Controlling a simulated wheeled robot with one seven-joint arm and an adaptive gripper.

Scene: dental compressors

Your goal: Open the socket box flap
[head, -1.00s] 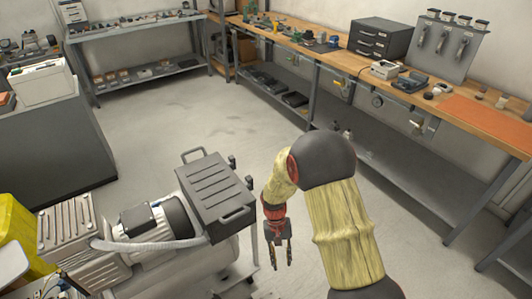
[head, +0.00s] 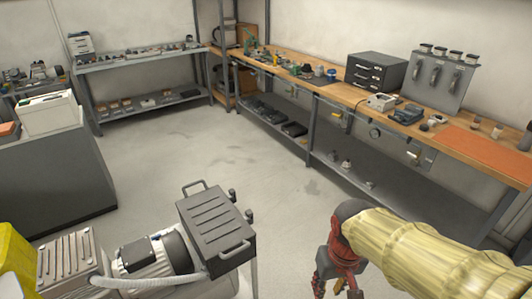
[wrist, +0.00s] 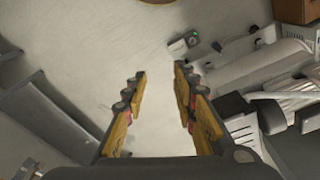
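I cannot clearly make out the socket box or its flap in either view. A small dark box with a green spot (wrist: 183,46) shows beyond my fingers in the wrist view; I cannot tell if it is the socket box. My gripper (wrist: 160,72) has its two fingers apart with pale floor between them and nothing held. In the head view my gripper (head: 338,288) points down at the bottom edge, right of the compressor (head: 145,262), its tips partly cut off.
The compressor has a dark ribbed cover (head: 216,228) with handles. A long workbench (head: 345,90) with tools, a drawer cabinet (head: 376,72) and an orange mat (head: 486,156) runs along the right. A grey counter (head: 55,185) stands left. The middle floor (head: 200,150) is clear.

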